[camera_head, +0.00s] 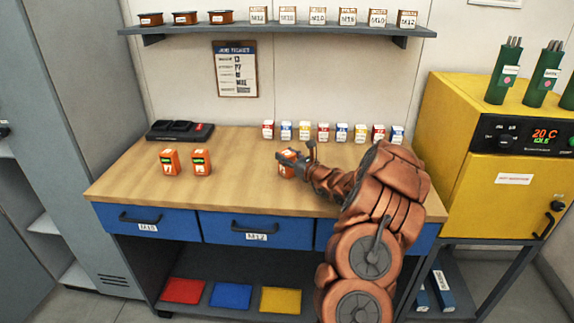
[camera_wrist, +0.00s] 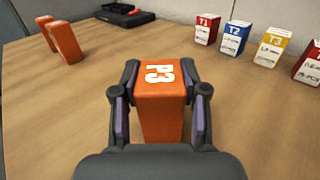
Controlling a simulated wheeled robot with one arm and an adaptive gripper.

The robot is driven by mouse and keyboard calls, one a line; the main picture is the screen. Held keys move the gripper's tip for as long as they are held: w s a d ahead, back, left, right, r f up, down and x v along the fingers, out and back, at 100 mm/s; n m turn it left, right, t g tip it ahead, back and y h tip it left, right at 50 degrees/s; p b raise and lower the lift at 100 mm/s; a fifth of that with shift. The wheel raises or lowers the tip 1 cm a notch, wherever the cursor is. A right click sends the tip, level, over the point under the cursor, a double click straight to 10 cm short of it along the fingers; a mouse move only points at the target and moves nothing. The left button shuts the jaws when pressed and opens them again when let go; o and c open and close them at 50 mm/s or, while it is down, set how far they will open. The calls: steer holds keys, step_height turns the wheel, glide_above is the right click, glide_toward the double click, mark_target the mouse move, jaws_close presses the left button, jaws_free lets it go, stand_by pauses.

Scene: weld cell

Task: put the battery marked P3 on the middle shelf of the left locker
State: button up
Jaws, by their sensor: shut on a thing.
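The orange battery marked P3 (camera_wrist: 161,85) stands between the two fingers of my gripper (camera_wrist: 160,105) in the wrist view, and the fingers are shut on its sides. In the head view the battery (camera_head: 287,163) is at my gripper (camera_head: 297,161), over the middle of the wooden workbench (camera_head: 237,185). I cannot tell whether it touches the bench top. A grey locker (camera_head: 70,140) stands at the left edge of the head view, with shelves (camera_head: 45,224) partly visible at its open side. Most of its inside is out of view.
Two other orange batteries (camera_head: 185,162) stand on the bench to the left, before a black charger (camera_head: 180,131). Several small labelled boxes (camera_head: 332,132) line the back of the bench. A yellow oven (camera_head: 490,150) stands at the right. Floor shows between locker and bench.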

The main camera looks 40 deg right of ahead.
jaws_close()
steer(key=shift+r+b, duration=0.7)
steer(key=shift+r, duration=1)
steer(key=s+a+r+b, duration=0.1)
steer(key=s+a+b, duration=0.3)
steer(key=s, duration=1)
steer(key=a, duration=0.3)
steer(key=shift+a+r+b, duration=0.2)
steer(key=shift+r+b, duration=0.1)
steer(key=shift+b, duration=0.05)
steer(key=shift+s, duration=0.1)
